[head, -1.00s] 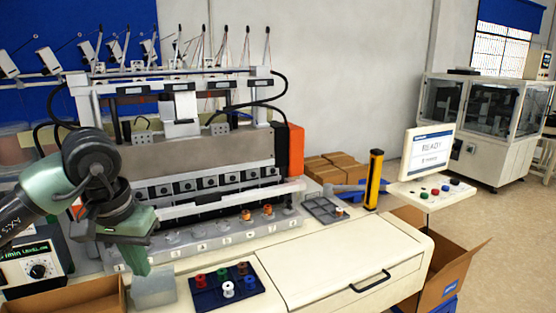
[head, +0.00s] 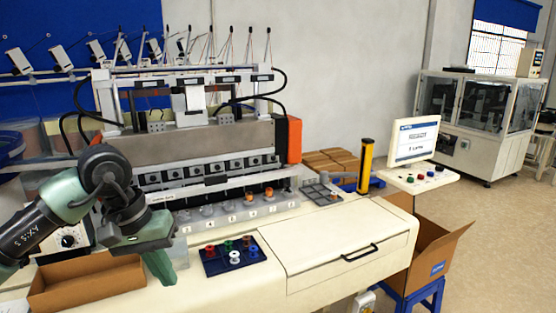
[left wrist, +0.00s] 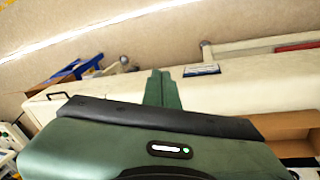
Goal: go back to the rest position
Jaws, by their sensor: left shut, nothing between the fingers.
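My left gripper (head: 163,272) hangs at the lower left of the head view, fingers pointing down, in front of the bench. Its green fingers are together with nothing between them. In the left wrist view the shut fingers (left wrist: 161,88) stick out past the dark edge of the green gripper body, with the pale bench side and the floor behind them. My right gripper is in neither view.
A brown open box (head: 88,292) stands left of the gripper. A dark blue tray (head: 212,267) with several coloured spools lies to its right. The multi-head machine (head: 200,150) stands behind. A cardboard carton (head: 445,235) sits on a blue stool (head: 428,297). Floor at right is clear.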

